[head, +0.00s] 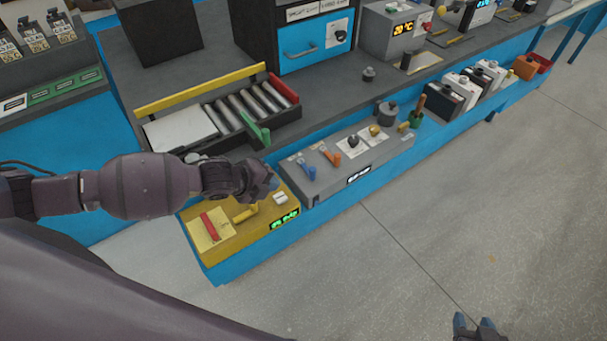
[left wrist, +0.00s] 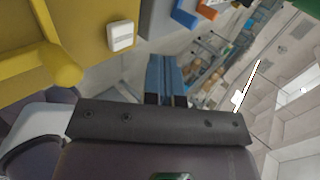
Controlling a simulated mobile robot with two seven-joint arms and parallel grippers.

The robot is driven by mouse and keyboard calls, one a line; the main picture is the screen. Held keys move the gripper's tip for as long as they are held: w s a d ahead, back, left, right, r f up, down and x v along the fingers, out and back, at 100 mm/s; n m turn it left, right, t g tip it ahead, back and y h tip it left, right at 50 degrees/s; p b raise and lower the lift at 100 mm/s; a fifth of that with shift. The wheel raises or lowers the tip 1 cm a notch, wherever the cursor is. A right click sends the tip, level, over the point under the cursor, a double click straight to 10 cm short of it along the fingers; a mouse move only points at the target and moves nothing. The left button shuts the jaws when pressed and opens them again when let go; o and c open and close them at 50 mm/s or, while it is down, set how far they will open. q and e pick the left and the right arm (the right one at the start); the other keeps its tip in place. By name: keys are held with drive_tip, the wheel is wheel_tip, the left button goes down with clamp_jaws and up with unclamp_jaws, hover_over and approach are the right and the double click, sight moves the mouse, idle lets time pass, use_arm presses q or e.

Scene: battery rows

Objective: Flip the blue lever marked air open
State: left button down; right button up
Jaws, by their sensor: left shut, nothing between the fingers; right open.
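The blue lever (head: 305,168) stands on the left end of the grey control box (head: 342,181), with its label too small to read. In the left wrist view a blue piece (left wrist: 184,19), likely this lever, shows at the top, beside an orange one. My left gripper (head: 273,183) is shut and empty, over the yellow box just left of the blue lever and apart from it. Its blue fingers (left wrist: 164,74) are together in the left wrist view. My right gripper (head: 475,326) is open and empty at the bottom right, over the floor.
An orange lever (head: 330,155) stands just right of the blue one, with knobs (head: 353,140) further right. The yellow box (head: 205,241) carries a red bar, a yellow handle (head: 245,213) and a white switch (head: 280,198). A roller tray (head: 250,107) lies behind. The floor in front is clear.

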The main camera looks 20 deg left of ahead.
sight(309, 177)
use_arm(q)
drive_tip(key=x, duration=0.7)
drive_tip(key=shift+w+d+f+b, duration=0.2)
drive_tip(key=shift+b, duration=0.15)
drive_tip(key=shift+w+d+r, duration=0.1)
drive_tip(key=shift+w+d, duration=0.4)
drive_tip(key=shift+w, duration=0.3)
drive_tip(key=shift+w+d+r, duration=0.1)
drive_tip(key=shift+w+d, duration=0.45)
drive_tip(key=shift+w, duration=0.25)
use_arm(e)
drive_tip(key=shift+w+f, duration=0.3)
drive_tip(key=shift+f, duration=0.05)
drive_tip(key=shift+s, duration=0.15)
